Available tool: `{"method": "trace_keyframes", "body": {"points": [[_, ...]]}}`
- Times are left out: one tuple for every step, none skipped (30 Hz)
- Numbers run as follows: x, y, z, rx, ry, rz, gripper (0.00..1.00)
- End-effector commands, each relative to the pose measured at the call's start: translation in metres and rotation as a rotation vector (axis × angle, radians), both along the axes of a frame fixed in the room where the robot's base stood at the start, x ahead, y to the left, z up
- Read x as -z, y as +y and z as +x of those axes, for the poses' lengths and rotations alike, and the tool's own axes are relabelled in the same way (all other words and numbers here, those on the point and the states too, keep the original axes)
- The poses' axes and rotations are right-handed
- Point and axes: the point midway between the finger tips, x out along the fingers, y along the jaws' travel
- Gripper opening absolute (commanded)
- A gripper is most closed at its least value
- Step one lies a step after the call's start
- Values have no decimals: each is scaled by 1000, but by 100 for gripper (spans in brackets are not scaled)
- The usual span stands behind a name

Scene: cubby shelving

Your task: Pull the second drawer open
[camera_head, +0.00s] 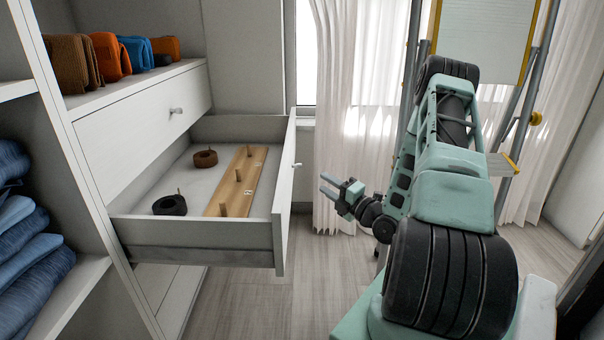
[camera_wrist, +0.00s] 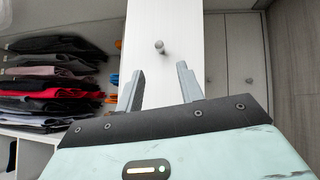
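The second drawer (camera_head: 200,231) is pulled far out from the white cabinet, below a closed top drawer (camera_head: 150,128). Its small round knob (camera_head: 297,165) is on the outer face of its front panel. My gripper (camera_head: 325,184) is to the right of that front panel, apart from the knob, with its fingers pointing at the panel. In the wrist view my gripper (camera_wrist: 161,72) is open and empty. A knob (camera_wrist: 160,47) on a white front panel (camera_wrist: 160,22) shows just beyond the fingertips, in line with the gap between them.
Inside the drawer lie a wooden board with pegs (camera_head: 238,185), a brown ring (camera_head: 205,159) and a black ring (camera_head: 170,205). Folded blue clothes (camera_head: 35,260) fill the left shelf. Handbags (camera_head: 108,55) stand on top. Clear floor (camera_head: 325,270) lies right of the drawer.

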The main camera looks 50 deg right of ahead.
Motion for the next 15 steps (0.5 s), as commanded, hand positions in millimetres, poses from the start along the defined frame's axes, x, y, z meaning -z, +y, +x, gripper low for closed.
{"method": "trace_keyframes", "body": {"points": [[1,-1,11,-2,-4,-3,38],[0,-1,18,-1,-4,-2,38],[-1,-2,26,-1,-4,-3,38],[-2,-2,32,-1,-4,-3,38],[-3,-3,38,-1,-5,-4,38],[-4,-3,46,-1,-4,-2,38],[-5,-3,52,-2,-5,-2,38],[-5,-4,58,-1,-3,-2,38],[-7,-4,66,-1,-4,-2,38],[-8,-5,71,-1,-4,-3,38],[-9,-5,75,0,-4,-2,38],[-9,-6,81,0,-3,0,38],[-10,-6,85,0,-3,-1,38],[-11,-6,89,0,-3,-1,38],[-11,-7,93,1,-2,0,38]]}}
